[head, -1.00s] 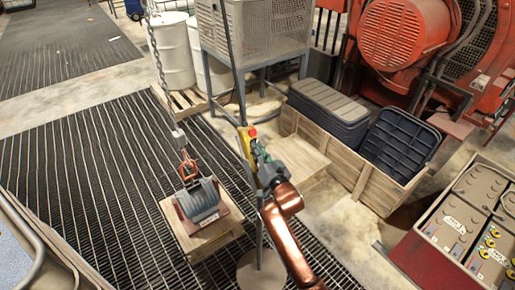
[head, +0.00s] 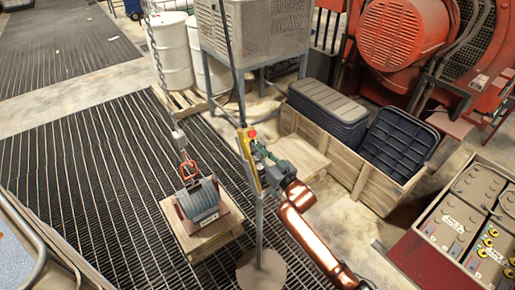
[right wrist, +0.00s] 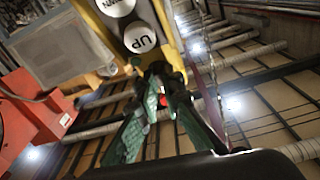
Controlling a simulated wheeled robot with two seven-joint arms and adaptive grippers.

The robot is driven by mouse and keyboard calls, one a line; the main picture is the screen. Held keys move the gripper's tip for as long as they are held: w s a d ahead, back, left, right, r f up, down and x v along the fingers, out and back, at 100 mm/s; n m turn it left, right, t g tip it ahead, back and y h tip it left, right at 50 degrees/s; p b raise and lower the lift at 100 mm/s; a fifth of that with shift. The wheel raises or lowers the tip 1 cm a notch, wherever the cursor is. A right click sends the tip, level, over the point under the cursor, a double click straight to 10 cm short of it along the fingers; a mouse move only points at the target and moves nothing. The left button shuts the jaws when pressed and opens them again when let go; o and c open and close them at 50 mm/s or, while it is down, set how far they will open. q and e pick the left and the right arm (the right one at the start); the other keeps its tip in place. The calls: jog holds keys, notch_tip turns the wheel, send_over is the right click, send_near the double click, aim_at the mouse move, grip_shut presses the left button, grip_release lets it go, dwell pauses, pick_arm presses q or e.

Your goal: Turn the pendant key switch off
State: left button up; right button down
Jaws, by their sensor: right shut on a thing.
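The yellow pendant (head: 244,146) with a red button on top hangs at the post in the middle of the head view. In the right wrist view the pendant (right wrist: 112,22) fills the top, with round white buttons, one lettered UP. My right gripper (head: 256,160) is at the pendant's right side. Its green fingers (right wrist: 160,82) come together just below the UP button and are shut on a small part there, which I take to be the key switch. The fingers hide most of it, and its turned position cannot be seen. My left gripper is out of view.
A grey post (head: 259,215) on a round base stands beside the pendant. A hooked load (head: 199,202) rests on a wooden block at left. A wooden crate (head: 345,165) with dark bins is at right, with a battery tray (head: 418,250) nearer.

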jog(key=n, duration=0.1)
jog(key=n+g+y, duration=0.1)
jog(key=n, duration=0.1)
jog(key=n+y, duration=0.1)
jog(key=n, duration=0.1)
jog(key=shift+w+d+g, duration=0.15)
jog(key=shift+d+g, duration=0.15)
jog(key=shift+w+r+n+g+y+p, duration=0.15)
jog(key=shift+n+g+y, duration=0.3)
jog(key=shift+n, duration=0.75)
jog(key=shift+n+g+y+p, duration=0.2)
jog(key=shift+n+g, duration=0.45)
jog(key=shift+n, duration=0.55)
jog(key=c, duration=2.1)
grip_release()
